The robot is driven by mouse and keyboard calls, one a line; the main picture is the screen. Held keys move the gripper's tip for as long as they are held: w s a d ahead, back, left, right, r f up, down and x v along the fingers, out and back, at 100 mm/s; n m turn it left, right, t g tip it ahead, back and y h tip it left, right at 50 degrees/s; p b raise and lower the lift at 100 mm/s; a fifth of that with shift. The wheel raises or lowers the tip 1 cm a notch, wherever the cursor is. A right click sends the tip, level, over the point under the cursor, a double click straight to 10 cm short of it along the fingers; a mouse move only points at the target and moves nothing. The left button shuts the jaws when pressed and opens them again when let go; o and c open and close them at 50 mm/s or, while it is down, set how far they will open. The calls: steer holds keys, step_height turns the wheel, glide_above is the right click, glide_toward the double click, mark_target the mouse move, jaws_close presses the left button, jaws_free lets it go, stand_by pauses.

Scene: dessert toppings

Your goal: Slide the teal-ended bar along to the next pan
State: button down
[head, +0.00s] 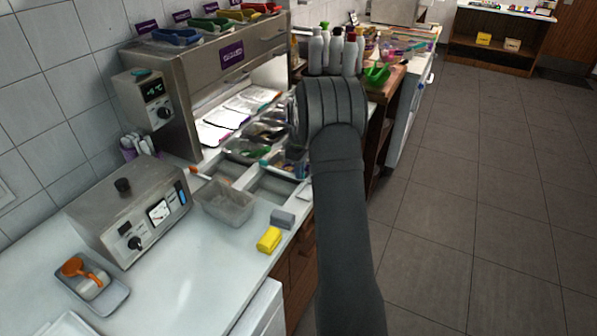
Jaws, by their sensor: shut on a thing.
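A filled pan with green contents (245,149) lies farther back. An orange-ended piece (195,169) lies to the left, by the counter's back. My dark arm rises across the right of the pans, and my gripper is hidden behind it or too unclear to pick out.
A clear tub (228,204), a grey block (283,218) and a yellow block (269,240) stand in front of the pans. A steel machine (130,212) is at the left. Several bottles (335,50) stand behind my arm.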

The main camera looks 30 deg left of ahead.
steer(key=c, duration=1.8)
jaws_free()
steer(key=shift+o, duration=0.2)
steer(key=shift+r, duration=0.2)
step_height(320, 180, up, 17)
step_height(320, 180, down, 17)
steer(key=shift+f, duration=0.2)
steer(key=shift+o, duration=0.2)
